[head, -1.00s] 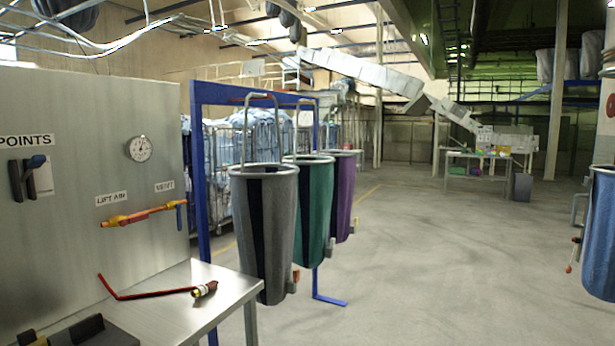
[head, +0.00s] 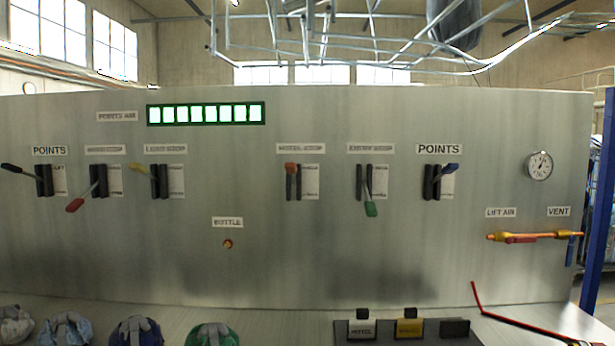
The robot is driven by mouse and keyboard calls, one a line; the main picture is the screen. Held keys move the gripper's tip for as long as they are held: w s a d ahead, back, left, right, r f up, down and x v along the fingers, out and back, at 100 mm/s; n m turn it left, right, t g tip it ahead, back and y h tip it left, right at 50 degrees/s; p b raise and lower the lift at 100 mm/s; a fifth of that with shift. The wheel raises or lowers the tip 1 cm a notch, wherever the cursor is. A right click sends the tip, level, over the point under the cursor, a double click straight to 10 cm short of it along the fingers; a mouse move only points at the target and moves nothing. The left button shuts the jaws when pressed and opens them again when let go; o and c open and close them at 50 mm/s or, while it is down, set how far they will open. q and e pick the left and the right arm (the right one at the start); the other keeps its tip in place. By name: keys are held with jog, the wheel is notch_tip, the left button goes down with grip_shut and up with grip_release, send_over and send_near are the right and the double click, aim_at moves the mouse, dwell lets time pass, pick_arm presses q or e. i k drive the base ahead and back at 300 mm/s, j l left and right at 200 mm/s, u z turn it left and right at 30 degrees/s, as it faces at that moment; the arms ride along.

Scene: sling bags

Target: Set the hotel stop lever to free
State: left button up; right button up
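The hotel stop lever (head: 291,168) is on the upright metal panel (head: 330,250), a little left of the panel's middle, under a blurred label that seems to read HOTEL STOP (head: 301,148). It has an orange-red handle at the top of a dark slotted bracket. A small white plate (head: 311,181) is beside it; its words are too small to read. Neither of my grippers is in view.
Other levers have red (head: 76,205), yellow (head: 137,168), green (head: 371,209), black (head: 12,168) and blue (head: 452,167) handles. A gauge (head: 539,165) and air valve (head: 522,237) are at right. Bags (head: 212,335) and tag blocks (head: 361,327) line the bench front.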

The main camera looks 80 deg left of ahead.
aim_at(290, 167)
jog(key=u, duration=2.7)
